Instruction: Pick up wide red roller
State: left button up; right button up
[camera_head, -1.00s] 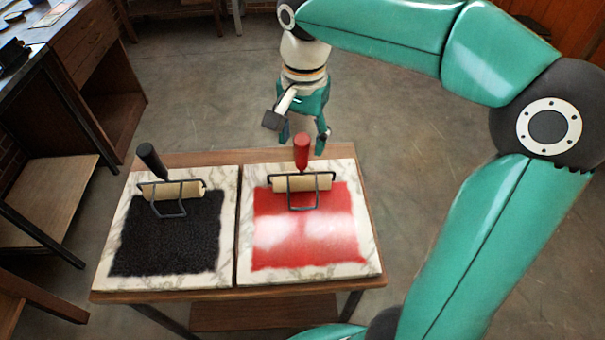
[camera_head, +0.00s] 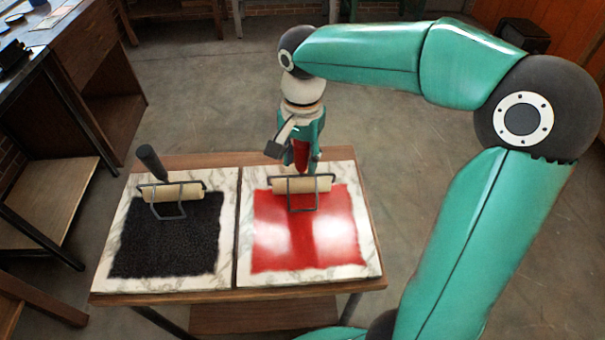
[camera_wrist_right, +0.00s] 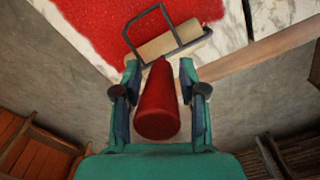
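The wide red roller has a red handle (camera_head: 301,155) standing upright and a cream cylinder (camera_head: 288,185) in a dark wire frame. It rests at the back of the red-inked marble slab (camera_head: 250,278). My right gripper (camera_head: 303,163) is above it, pointing down, with its fingers around the handle. In the right wrist view the red handle (camera_wrist_right: 158,105) lies between the two fingers of the right gripper (camera_wrist_right: 159,72), with a visible gap on each side. The right gripper is open. The cream cylinder also shows there (camera_wrist_right: 168,42). My left gripper is not in view.
A second roller with a black handle (camera_head: 150,160) rests on the black-inked slab (camera_head: 112,240) to the left. Both slabs stand on a small wooden table (camera_head: 200,160). Wooden benches (camera_head: 40,190) stand at far left. The floor behind the table is clear.

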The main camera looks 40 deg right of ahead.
grip_shut()
jog(key=shift+r, duration=0.15)
